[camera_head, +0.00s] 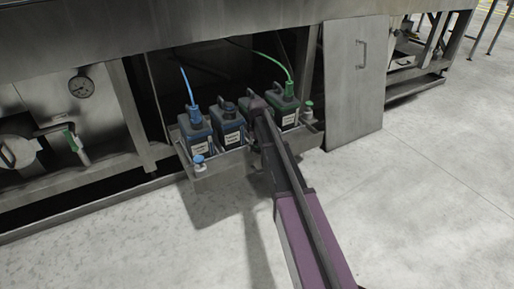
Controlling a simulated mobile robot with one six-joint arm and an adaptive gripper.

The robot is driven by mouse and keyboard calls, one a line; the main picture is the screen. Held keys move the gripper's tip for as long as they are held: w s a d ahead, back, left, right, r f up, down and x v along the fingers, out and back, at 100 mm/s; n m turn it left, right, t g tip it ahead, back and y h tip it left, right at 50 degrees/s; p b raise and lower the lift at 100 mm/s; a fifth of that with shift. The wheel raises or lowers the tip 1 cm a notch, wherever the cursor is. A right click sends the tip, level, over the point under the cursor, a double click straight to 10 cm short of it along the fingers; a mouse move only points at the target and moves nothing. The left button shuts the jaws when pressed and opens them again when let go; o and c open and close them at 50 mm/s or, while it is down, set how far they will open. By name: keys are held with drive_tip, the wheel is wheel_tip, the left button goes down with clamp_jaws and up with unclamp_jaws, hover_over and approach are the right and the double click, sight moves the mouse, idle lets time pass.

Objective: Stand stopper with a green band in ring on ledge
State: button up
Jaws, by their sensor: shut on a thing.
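In the head view a small pale piece with a green top (308,109) stands at the right end of the metal ledge (222,177). It looks like a green-banded stopper, but it is too small to tell whether a ring is around it. A similar blue-topped piece (198,163) stands at the ledge's left front. My gripper (267,158) is at the front of the ledge, right of its middle, largely covered by my own arm. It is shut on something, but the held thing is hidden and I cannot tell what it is.
Dark canisters stand in a row behind the ledge: one with a blue hose (194,132), a capped one (229,125), and one with a green hose (287,107). A metal panel (355,85) leans at the right. The floor (430,190) in front is clear.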

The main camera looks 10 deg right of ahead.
idle(0.4)
drive_tip(key=o, duration=1)
drive_tip(key=shift+r, duration=0.1)
drive_tip(key=shift+r+p, duration=4.4)
drive_tip(key=shift+p, duration=0.1)
drive_tip(key=s+r+p, duration=0.4)
drive_tip(key=s, duration=0.5)
drive_tip(key=s+r+p, duration=0.3)
drive_tip(key=s, duration=0.7)
drive_tip(key=s+r+p, duration=0.4)
drive_tip(key=s, duration=0.5)
drive_tip(key=r+p, duration=3.7)
drive_tip(key=shift+s+a+r+p, duration=0.15)
drive_tip(key=shift+s+r+p, duration=0.15)
drive_tip(key=shift+s, duration=0.1)
